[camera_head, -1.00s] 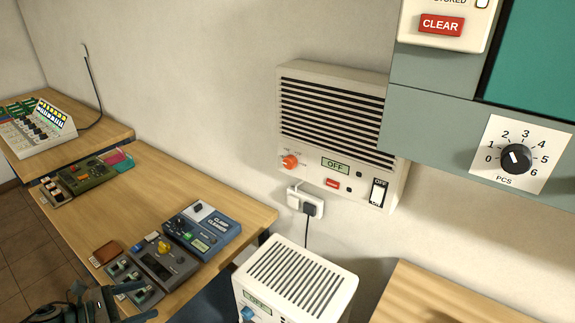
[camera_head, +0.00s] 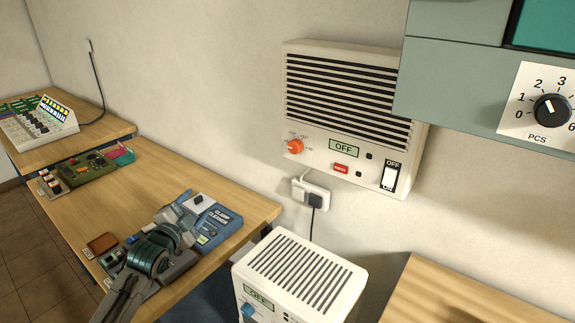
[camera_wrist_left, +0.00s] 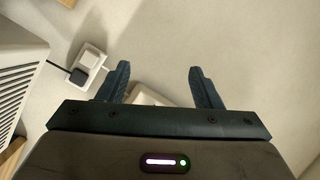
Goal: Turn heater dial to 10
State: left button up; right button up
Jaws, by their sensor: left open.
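A cream louvred heater (camera_head: 345,95) hangs on the wall in the head view. Its orange dial (camera_head: 295,146) sits at its lower left; the scale marks are too small to read. Its display (camera_head: 343,148) reads OFF, with a red button (camera_head: 340,168) below and a rocker switch (camera_head: 390,178) at right. My left gripper (camera_wrist_left: 160,75) is open in the wrist view, with nothing seen held between its fingers. In the head view my left arm is over the bench, left of the heater and apart from it. My right gripper is not in view.
A white vented unit (camera_head: 300,270) with a blue dial (camera_head: 248,311) stands below the heater. A wall socket with a plug (camera_head: 313,198) is between them. A wooden bench (camera_head: 85,225) at left holds several devices. A grey panel (camera_head: 455,75) juts in at upper right.

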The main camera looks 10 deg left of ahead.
pick_arm(q)
jog(key=w+d+r+n+h+b, duration=0.2)
jog(key=w+d+r+n, duration=0.3)
jog(key=d, duration=0.4)
jog(key=n+g+h+b, duration=0.1)
jog(key=n+h+b, duration=0.1)
jog(key=n+h, duration=0.3)
send_near(293, 149)
jog(key=p+x, duration=0.1)
jog(key=x, duration=0.1)
jog(key=p+x, duration=0.1)
jog(key=x, duration=0.1)
jog(key=p+x, duration=0.1)
jog(key=x, duration=0.1)
jog(key=shift+w+d+r, duration=0.1)
jog(key=shift+w+r, duration=0.05)
jog(key=shift+r, duration=0.1)
jog(key=shift+x, duration=0.85)
jog(key=shift+f, duration=0.1)
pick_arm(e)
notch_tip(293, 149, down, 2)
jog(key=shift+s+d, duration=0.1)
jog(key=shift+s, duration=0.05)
pick_arm(q)
jog(key=c, duration=1)
